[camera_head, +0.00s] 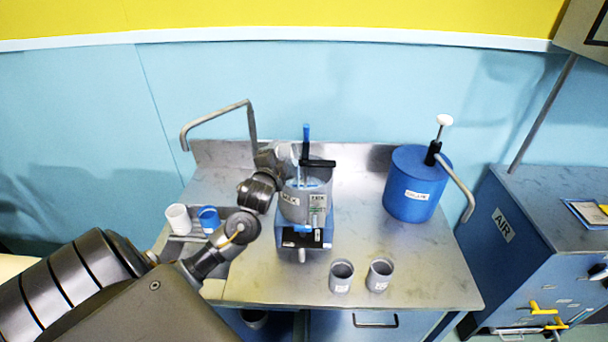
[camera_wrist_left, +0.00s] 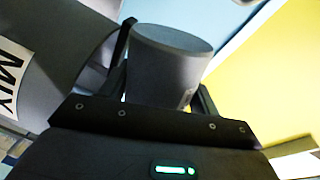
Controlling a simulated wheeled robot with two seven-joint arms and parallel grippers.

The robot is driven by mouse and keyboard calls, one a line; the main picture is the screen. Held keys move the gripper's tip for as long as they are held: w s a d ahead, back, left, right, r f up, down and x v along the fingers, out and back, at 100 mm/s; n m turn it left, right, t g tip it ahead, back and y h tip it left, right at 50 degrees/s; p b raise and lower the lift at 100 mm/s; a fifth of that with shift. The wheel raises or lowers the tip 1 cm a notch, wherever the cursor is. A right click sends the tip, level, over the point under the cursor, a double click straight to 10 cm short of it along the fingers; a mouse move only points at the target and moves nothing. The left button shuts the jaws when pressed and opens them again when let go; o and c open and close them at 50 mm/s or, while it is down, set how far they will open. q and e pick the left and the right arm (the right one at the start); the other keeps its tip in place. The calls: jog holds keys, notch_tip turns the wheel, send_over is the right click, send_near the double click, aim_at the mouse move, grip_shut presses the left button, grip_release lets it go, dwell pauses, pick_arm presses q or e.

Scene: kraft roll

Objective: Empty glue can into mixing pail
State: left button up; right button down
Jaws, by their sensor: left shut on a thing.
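The grey mixing pail (camera_head: 291,206) stands upright on a blue stand near the middle of the metal table; its MIX side also shows at the left of the left wrist view (camera_wrist_left: 58,40). My left gripper (camera_head: 297,161) reaches over the pail's rim from the left. In the left wrist view it is shut on a plain grey can (camera_wrist_left: 165,75), which sits between the two dark fingers. The can lies strongly tilted over beside the pail wall in that view. Its contents and any flow are hidden. My right gripper is not in view.
Two grey cups (camera_head: 341,277) stand at the front of the table (camera_head: 430,275). A white cup (camera_head: 178,219) and a blue cup (camera_head: 209,220) stand at left. A blue pump canister (camera_head: 412,186) stands at right, beside a blue AIR cabinet (camera_head: 530,245). The table's right front is clear.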

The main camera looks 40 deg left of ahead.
pick_arm(q)
jog(key=shift+w+d+f+m, duration=0.25)
jog(key=shift+d+m, duration=0.2)
jog(key=shift+m, duration=0.15)
dwell(0.5)
jog(key=shift+w+d+r+m, duration=0.1)
jog(key=shift+d+r+m, duration=0.15)
jog(key=shift+m, duration=0.35)
jog(key=shift+w+d+r+m, duration=0.1)
jog(key=shift+r+m, duration=0.25)
jog(key=shift+m, duration=0.25)
dwell(1.0)
jog(key=shift+s+a+f+n, duration=0.15)
jog(key=shift+f+n, duration=0.15)
jog(key=shift+n, duration=0.25)
jog(key=shift+s+a+f+n, duration=0.15)
jog(key=shift+f+n, duration=0.15)
jog(key=shift+n, duration=0.25)
jog(key=shift+a, duration=0.1)
